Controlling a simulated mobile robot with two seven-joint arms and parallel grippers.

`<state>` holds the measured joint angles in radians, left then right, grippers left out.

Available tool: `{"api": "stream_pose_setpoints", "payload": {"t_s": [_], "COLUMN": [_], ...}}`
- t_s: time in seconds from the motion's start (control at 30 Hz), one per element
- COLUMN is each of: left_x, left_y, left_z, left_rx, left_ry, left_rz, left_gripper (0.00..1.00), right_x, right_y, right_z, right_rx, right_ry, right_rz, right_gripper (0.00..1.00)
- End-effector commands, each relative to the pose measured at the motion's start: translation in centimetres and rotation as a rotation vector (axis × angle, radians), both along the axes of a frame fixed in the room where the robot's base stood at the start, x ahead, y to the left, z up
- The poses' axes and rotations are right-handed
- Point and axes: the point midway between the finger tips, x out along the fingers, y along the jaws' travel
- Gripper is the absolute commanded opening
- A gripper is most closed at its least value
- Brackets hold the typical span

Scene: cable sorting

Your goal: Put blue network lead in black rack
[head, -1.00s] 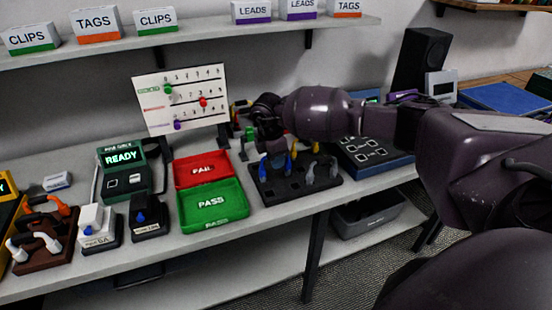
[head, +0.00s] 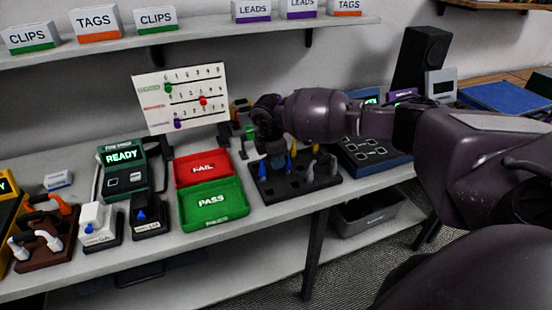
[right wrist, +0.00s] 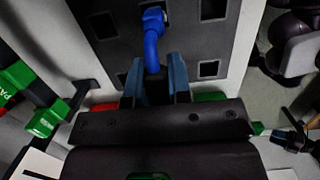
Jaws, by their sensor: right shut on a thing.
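The black rack (head: 272,193) stands on the bench right of the green tray, with square holes in its top. It also shows in the right wrist view (right wrist: 185,50). My right gripper (head: 275,148) is over the rack's back left part and points down. In the right wrist view its fingers (right wrist: 154,85) are shut on a blue network lead (right wrist: 153,45), which bends away over the rack. Its far end lies over the rack's top; I cannot tell whether it sits in a hole. Blue leads (head: 290,163) and grey leads (head: 309,172) stand at the rack. My left gripper is not in view.
A red FAIL tray (head: 185,181) and a green PASS tray (head: 212,222) are left of the rack. A slider board (head: 182,98) stands behind them. A blue-black panel box (head: 375,152) is close on the right. The READY tester (head: 123,170) is farther left.

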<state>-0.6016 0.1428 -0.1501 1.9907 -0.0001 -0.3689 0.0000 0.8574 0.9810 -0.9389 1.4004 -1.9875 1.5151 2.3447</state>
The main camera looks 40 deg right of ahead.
Motion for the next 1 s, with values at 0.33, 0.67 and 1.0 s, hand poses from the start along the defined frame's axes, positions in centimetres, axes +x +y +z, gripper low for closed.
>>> {"api": "stream_pose_setpoints", "payload": {"t_s": [0.33, 0.67, 1.0], "left_x": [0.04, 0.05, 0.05], "left_y": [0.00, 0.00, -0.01], "left_z": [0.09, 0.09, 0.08], "left_rx": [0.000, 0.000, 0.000], "left_ry": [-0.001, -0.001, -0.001], "left_rz": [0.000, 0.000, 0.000], "left_gripper": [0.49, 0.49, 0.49], "right_x": [0.00, -0.01, -0.01], "right_y": [0.00, 0.00, 0.00], "right_z": [-0.08, -0.09, -0.10], "right_rx": [0.000, 0.000, 0.000], "right_ry": [0.000, 0.000, 0.000], "right_rz": [0.000, 0.000, 0.000], "right_gripper": [0.00, 0.48, 0.78]}}
